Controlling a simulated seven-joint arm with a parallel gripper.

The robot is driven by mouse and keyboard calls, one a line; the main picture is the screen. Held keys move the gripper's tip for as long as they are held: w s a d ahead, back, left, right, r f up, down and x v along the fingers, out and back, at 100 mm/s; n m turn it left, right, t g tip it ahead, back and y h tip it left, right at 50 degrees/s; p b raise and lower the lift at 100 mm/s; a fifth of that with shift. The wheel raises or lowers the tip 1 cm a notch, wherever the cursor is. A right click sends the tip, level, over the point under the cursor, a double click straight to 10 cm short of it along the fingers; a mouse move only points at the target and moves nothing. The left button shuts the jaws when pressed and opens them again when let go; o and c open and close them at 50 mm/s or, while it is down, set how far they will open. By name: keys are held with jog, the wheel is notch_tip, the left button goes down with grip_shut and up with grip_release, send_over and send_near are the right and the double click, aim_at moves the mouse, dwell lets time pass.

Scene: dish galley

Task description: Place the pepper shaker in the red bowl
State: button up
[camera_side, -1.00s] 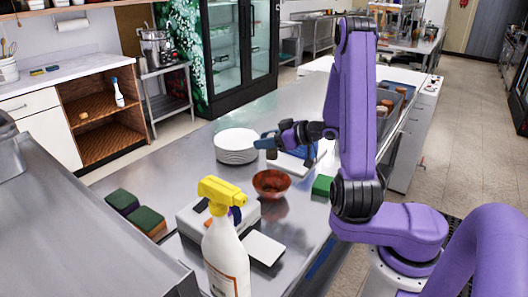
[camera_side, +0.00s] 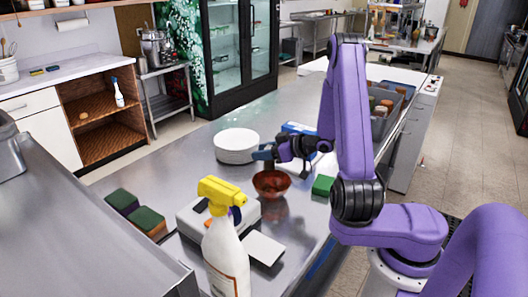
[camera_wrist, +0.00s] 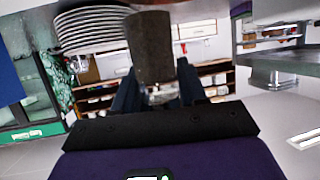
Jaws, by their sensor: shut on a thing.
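The red bowl (camera_side: 271,187) stands upright on the steel counter in the side view, with a brownish-red inside. My gripper (camera_side: 266,153) is just above the bowl's far rim, shut on the pepper shaker. In the wrist view the shaker (camera_wrist: 152,48) is a dark grey-brown cylinder with a clear glassy part (camera_wrist: 161,93) between my fingers. In the side view a small dark part of it (camera_side: 270,164) shows under the fingers, over the bowl. I cannot tell whether it touches the bowl. The bowl does not show clearly in the wrist view.
A stack of white plates (camera_side: 237,147) stands left of my gripper. A green block (camera_side: 323,185) lies right of the bowl. A yellow-topped spray bottle (camera_side: 224,245), a white board (camera_side: 264,248) and two sponges (camera_side: 147,220) are nearer. Bins with shakers (camera_side: 384,120) stand behind my arm.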

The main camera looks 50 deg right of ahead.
jog(key=shift+f, duration=0.25)
jog(key=shift+f, duration=0.3)
